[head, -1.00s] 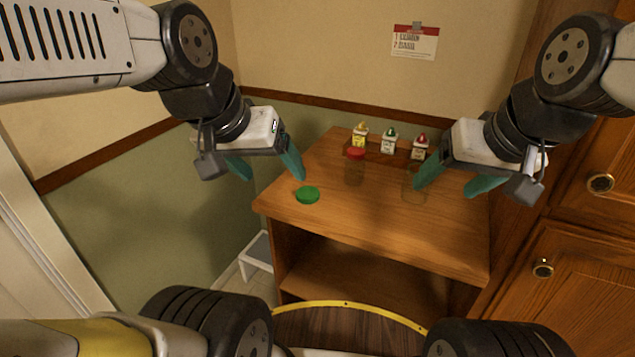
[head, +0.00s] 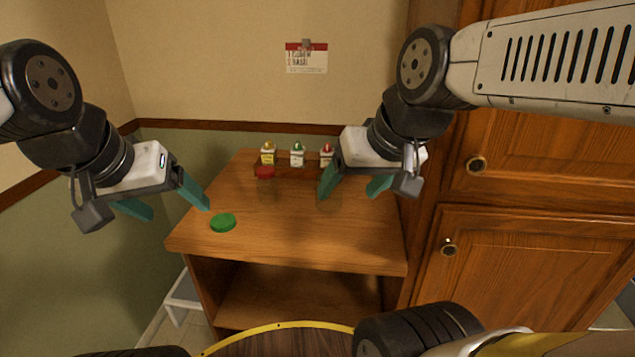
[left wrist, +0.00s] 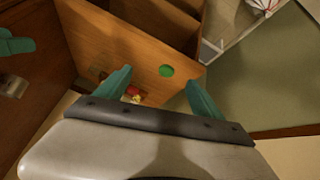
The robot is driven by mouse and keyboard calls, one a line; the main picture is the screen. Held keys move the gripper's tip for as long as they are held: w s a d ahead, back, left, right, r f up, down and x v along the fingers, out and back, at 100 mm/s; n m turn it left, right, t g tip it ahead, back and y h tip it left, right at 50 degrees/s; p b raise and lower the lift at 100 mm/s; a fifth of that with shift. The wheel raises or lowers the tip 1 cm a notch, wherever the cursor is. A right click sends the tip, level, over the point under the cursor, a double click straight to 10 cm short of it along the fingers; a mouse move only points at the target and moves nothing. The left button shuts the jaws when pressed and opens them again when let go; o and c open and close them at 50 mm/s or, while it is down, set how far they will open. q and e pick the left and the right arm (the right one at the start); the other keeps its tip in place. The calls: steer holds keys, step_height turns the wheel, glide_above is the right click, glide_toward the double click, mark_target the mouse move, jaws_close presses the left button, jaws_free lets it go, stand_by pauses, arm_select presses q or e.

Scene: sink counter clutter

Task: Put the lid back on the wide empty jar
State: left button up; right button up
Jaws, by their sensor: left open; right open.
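A round green lid (head: 222,222) lies flat on the wooden counter near its front left corner; it also shows in the left wrist view (left wrist: 166,71). A faint, clear glass jar (head: 331,205) stands at the counter's right, partly hidden by my right gripper; its rim is hard to make out. Another clear jar with a red lid (head: 264,172) stands farther back. My left gripper (head: 180,212) is open and empty, above and left of the green lid. My right gripper (head: 347,197) is open and empty, in front of the glass jar in the picture.
Several small containers (head: 297,155) with coloured tops stand along the counter's back edge. Tall wooden cabinets (head: 520,240) close off the right side. A white step stool (head: 180,290) is on the floor at left. The counter's middle (head: 270,232) is clear.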

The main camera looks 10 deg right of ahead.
arm_select(q)
steer(key=shift+o, duration=0.9)
steer(key=m+g+y, duration=0.2)
steer(key=m+g, duration=0.3)
glide_above(223, 220)
steer(key=s+a, duration=0.1)
step_height(223, 220, down, 14)
steer(key=shift+f, duration=0.2)
steer(key=shift+w+f, duration=0.1)
steer(key=shift+f, duration=0.1)
steer(key=shift+w+d+f, duration=0.1)
steer(key=shift+d+f, duration=0.05)
steer(key=shift+f, duration=1.15)
steer(key=shift+w+d+f, duration=0.1)
steer(key=shift+w+f, duration=0.05)
steer(key=shift+f, duration=1.1)
steer(key=shift+w+d+f, duration=0.1)
steer(key=shift+d+f, duration=0.05)
steer(key=shift+f, duration=1.15)
